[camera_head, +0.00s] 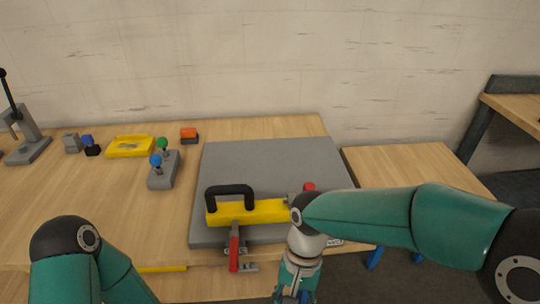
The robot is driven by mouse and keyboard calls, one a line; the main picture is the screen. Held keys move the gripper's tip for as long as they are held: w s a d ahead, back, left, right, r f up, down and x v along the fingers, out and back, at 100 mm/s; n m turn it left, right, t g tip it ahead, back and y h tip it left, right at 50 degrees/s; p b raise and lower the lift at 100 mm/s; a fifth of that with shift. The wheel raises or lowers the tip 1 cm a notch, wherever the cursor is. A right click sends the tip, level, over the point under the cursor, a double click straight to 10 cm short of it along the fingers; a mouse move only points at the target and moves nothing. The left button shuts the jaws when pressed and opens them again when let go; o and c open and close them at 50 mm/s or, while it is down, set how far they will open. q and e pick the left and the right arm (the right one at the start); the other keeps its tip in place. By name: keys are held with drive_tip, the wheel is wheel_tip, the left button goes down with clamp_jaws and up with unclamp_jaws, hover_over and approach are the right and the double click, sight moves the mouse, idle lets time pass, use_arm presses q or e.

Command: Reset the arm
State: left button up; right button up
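My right arm reaches in from the right edge, and its gripper (292,294) hangs down at the bottom centre, in front of the table's front edge. It is cut off by the picture's lower edge, so its fingers do not show clearly. My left arm shows at the lower left, with its elbow near the table's front edge. The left gripper is out of the picture. No object is clearly seen in the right gripper.
A grey plate (260,165) lies on the wooden table (80,205). A yellow block with a black handle (262,211) and a red-handled clamp (234,250) sit at its front. Behind stand a grey holder with blue and green knobs (164,172), a yellow tray (130,154) and an orange-black block (189,134).

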drive_tip(key=s+d+f+m+y+p, duration=0.1)
drive_tip(key=s+d+f, duration=0.2)
drive_tip(key=f, duration=0.4)
drive_tip(key=s+d+f+g+y, duration=0.1)
drive_tip(key=s+d+f, duration=0.1)
drive_tip(key=s+f, duration=0.35)
drive_tip(key=s+d+f+m+y+p, duration=0.1)
drive_tip(key=s+d+f, duration=0.15)
drive_tip(key=f, duration=0.65)
drive_tip(key=w+f+n+t, duration=0.2)
drive_tip(key=w+n+t, duration=0.1)
drive_tip(key=w+t, duration=0.2)
drive_tip(key=shift+w+d, duration=0.2)
drive_tip(key=shift+w, duration=0.2)
drive_tip(key=shift+w, duration=0.1)
